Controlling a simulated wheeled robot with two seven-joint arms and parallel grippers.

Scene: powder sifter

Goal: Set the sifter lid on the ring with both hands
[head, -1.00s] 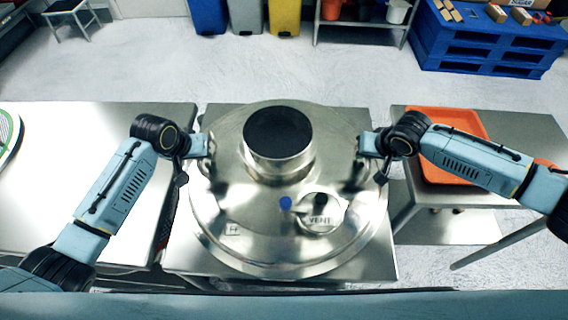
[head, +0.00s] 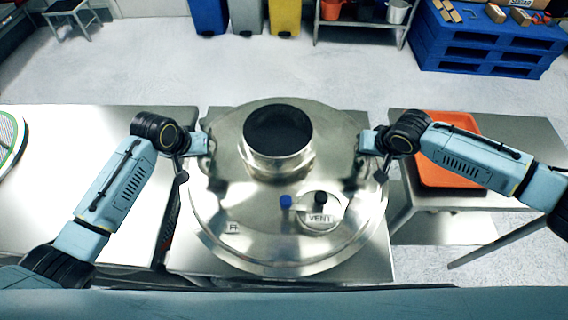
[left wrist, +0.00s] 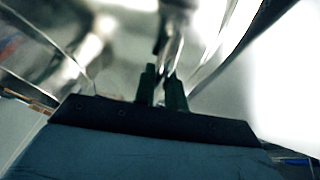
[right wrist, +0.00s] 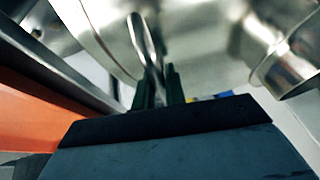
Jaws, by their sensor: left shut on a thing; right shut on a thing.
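The shiny metal sifter lid (head: 255,200) fills the middle of the head view, with a wide dark-mouthed spout (head: 278,135) and a round VENT cap (head: 321,212). My left gripper (head: 207,146) is shut on the lid's left handle, which shows as a metal bar between the fingers in the left wrist view (left wrist: 165,85). My right gripper (head: 364,144) is shut on the right handle; the bar is between the fingers in the right wrist view (right wrist: 158,85). The ring is hidden under the lid, so I cannot tell whether they touch.
A steel table (head: 185,258) stands under the lid. Another steel table (head: 90,200) is at the left, with a round green-rimmed sieve (head: 12,140) on its edge. An orange tray (head: 440,175) lies on the right table (head: 505,200). A blue pallet stack (head: 480,50) stands at the back right.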

